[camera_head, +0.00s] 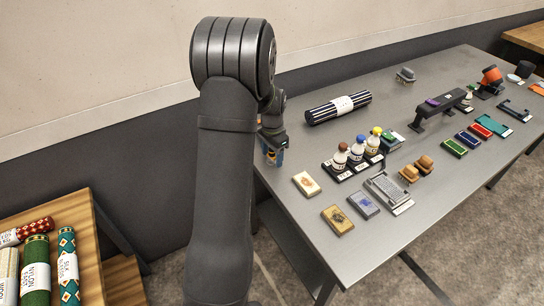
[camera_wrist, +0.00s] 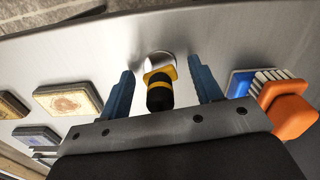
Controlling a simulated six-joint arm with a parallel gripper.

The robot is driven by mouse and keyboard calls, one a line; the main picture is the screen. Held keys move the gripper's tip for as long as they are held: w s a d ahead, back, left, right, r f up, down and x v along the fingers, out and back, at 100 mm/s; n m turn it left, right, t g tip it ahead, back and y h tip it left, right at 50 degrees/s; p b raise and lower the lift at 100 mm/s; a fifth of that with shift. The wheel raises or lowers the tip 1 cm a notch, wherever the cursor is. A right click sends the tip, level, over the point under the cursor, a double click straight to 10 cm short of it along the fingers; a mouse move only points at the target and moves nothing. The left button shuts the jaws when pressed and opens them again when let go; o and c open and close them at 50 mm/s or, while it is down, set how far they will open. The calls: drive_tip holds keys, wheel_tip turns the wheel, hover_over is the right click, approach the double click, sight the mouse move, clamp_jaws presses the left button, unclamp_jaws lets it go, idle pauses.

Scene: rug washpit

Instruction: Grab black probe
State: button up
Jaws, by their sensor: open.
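A black probe-like piece (camera_wrist: 160,96) with yellow bands stands in the wrist view between my gripper's fingers, near a round shiny metal piece (camera_wrist: 158,60). My gripper (camera_wrist: 162,82) is open, with one blue finger on each side of the black piece and a visible gap on both sides. In the head view my gripper (camera_head: 272,155) is low over the left end of the grey table (camera_head: 375,95). The black piece does not show clearly there; my arm and gripper likely hide it.
In the wrist view, a blue and white item and an orange block (camera_wrist: 288,112) sit close right; a tan flat box (camera_wrist: 68,98) lies left. In the head view, a striped roll (camera_head: 338,107), bottles (camera_head: 357,147) and flat boxes (camera_head: 337,219) occupy the table. Rolled rugs (camera_head: 68,265) lie lower left.

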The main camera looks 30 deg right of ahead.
drive_tip(key=c, duration=1.1)
